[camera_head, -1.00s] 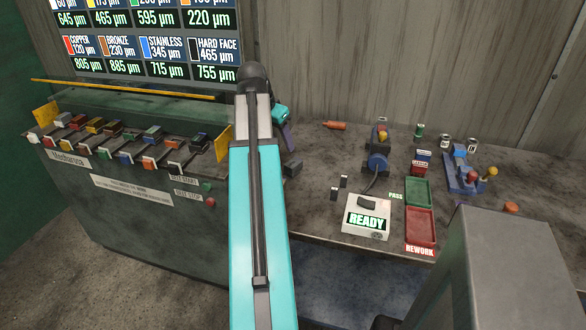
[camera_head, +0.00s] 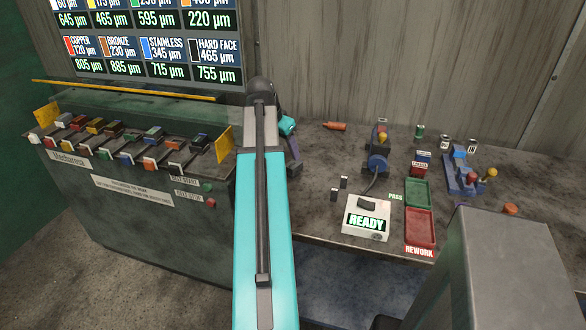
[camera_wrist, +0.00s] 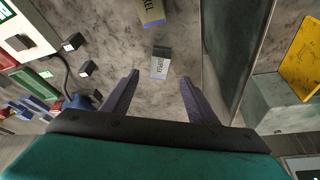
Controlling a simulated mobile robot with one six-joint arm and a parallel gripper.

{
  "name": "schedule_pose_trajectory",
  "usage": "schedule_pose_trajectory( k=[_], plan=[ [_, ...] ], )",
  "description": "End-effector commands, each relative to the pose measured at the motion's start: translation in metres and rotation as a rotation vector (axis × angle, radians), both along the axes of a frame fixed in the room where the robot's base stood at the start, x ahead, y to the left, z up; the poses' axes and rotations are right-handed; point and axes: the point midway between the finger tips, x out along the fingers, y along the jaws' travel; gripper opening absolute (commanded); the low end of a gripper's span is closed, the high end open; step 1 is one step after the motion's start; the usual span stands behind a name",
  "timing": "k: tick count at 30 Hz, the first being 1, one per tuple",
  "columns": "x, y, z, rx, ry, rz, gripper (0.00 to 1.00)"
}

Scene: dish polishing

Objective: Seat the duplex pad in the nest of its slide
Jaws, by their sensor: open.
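A small grey-topped block with a dark side (camera_wrist: 160,62) lies on the bench in the wrist view, ahead of and between my fingertips. Its lettering is too small to read, so I cannot tell whether it is the duplex pad. A dark block (camera_head: 294,169) shows beside my arm in the head view. My gripper (camera_wrist: 160,79) is open and empty, fingers spread. In the head view my gripper (camera_head: 291,145) is partly hidden by my arm. I cannot tell which fixture is the slide with the nest.
Another grey block with a yellow edge (camera_wrist: 152,12) is cut off at the wrist view's top. A dark upright panel (camera_wrist: 232,50) stands right of my fingers. A READY box (camera_head: 366,218), green tray (camera_head: 418,192) and red tray (camera_head: 420,228) are at the right; a coloured rack (camera_head: 120,140) is left.

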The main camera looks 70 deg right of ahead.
Motion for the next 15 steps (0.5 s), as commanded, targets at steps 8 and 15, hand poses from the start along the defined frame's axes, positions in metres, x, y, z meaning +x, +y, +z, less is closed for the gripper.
schedule_pose_trajectory(
  k=[8,15],
  plan=[
    [-0.004,-0.01,-0.027,0.002,0.0,0.0,0.53],
    [-0.005,-0.014,-0.038,0.0,0.0,0.0,0.53]
  ],
)
